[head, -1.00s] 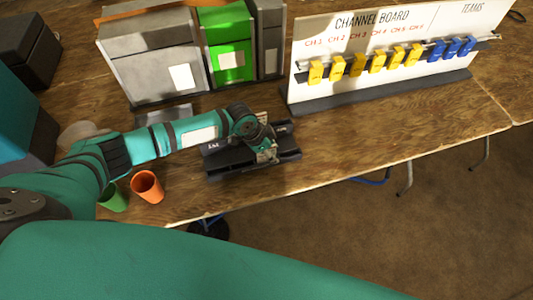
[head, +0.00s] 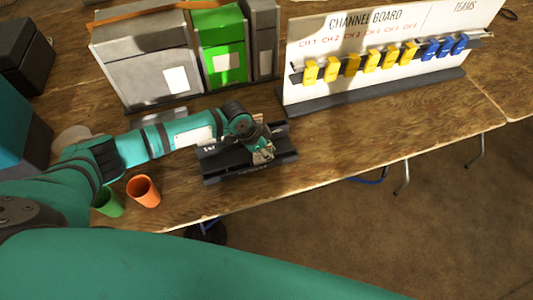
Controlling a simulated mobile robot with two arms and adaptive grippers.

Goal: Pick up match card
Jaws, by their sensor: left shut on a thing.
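My left gripper (head: 262,156) is over a dark tray-like holder (head: 222,176) on the wooden table, near the table's front edge. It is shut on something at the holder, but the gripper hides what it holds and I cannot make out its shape. I cannot tell a match card apart in this view. The holder has small white lettering on its left part. My right gripper is not in view.
A green cup (head: 108,202) and an orange cup (head: 143,191) stand at the table's front left. Grey and green boxes (head: 221,45) stand behind my arm. The channel board (head: 390,45) with yellow and blue tags stands back right. Table right of the holder is clear.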

